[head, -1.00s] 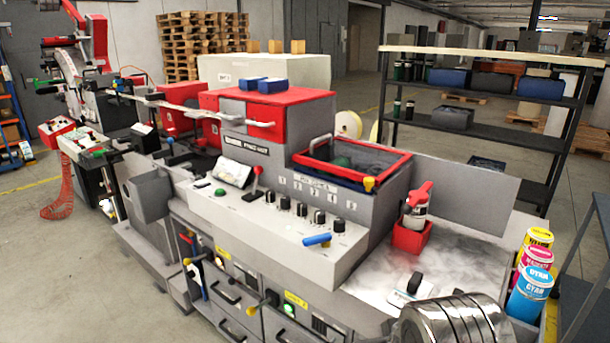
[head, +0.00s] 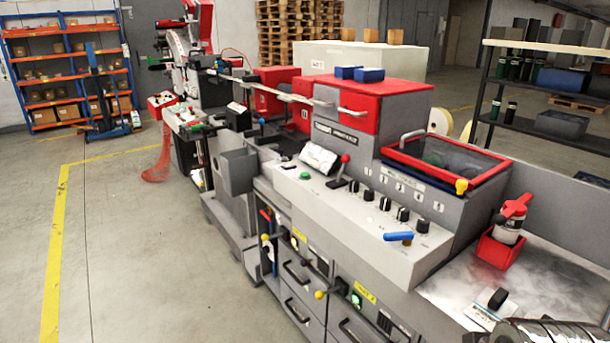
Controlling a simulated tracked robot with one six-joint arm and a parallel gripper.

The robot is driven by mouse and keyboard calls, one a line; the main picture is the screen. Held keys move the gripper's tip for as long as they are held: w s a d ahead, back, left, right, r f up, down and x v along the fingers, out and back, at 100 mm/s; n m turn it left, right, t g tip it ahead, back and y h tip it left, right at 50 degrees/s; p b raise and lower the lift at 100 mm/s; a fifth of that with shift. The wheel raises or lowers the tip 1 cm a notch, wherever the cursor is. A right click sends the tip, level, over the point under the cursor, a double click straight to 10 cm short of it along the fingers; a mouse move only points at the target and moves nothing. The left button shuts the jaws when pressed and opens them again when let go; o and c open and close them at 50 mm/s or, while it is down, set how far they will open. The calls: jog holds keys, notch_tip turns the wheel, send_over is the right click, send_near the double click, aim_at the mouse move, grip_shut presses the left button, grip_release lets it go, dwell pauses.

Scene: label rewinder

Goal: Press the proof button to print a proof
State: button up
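The label machine's pale sloped control panel (head: 370,222) runs across the middle of the head view. A round green button (head: 305,176) sits at its left end, beside a small tilted display (head: 319,157). Another green button (head: 356,299) shows lower down on the cabinet front, near a yellow label (head: 365,292). I cannot read any label that marks one of them as the proof button. My gripper is not in view.
The panel also carries a red-knobbed lever (head: 345,159), several black knobs (head: 385,203) and a blue handle (head: 398,236). A red holder (head: 500,249) with a bottle and a shiny metal cylinder (head: 550,334) are at right. Open floor (head: 130,240) lies left, with a yellow line (head: 55,240).

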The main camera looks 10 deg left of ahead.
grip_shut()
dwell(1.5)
